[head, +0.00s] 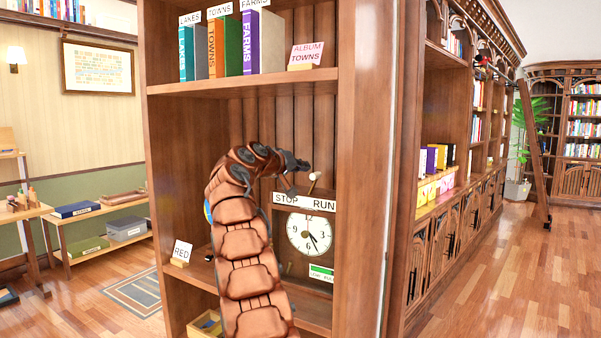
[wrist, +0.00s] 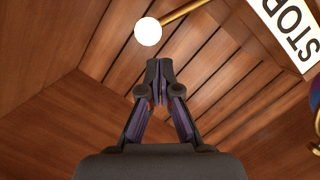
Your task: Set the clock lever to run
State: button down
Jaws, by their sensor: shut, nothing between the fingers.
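The clock (head: 309,234) stands on a shelf of the wooden bookcase, with a white face and a STOP RUN label (head: 304,201) along its top. Its lever is a thin rod with a round white knob (head: 314,176), rising above the label between the two words. I cannot tell which word the lever is set to. In the wrist view the knob (wrist: 148,32) and its brass rod lie just beyond my fingertips. My gripper (wrist: 158,68) is shut and empty, with a small gap to the knob. In the head view my gripper (head: 302,165) is just left of the knob.
The shelf board (head: 245,84) with books and an ALBUM TOWNS card (head: 305,54) is above my arm. The bookcase's right side wall (head: 362,170) is close to the clock. A RED card (head: 182,252) stands on the lower left. Open floor (head: 480,280) lies to the right.

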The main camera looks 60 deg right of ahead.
jog(key=shift+w+r, duration=0.1)
jog(key=shift+r, duration=0.1)
jog(key=w+a+r, duration=0.2)
jog(key=a+r, duration=0.3)
jog(key=a, duration=0.5)
jog(key=shift+w, duration=0.25)
jog(key=shift+d+r+p, duration=0.1)
jog(key=shift+p, duration=0.2)
dwell(0.4)
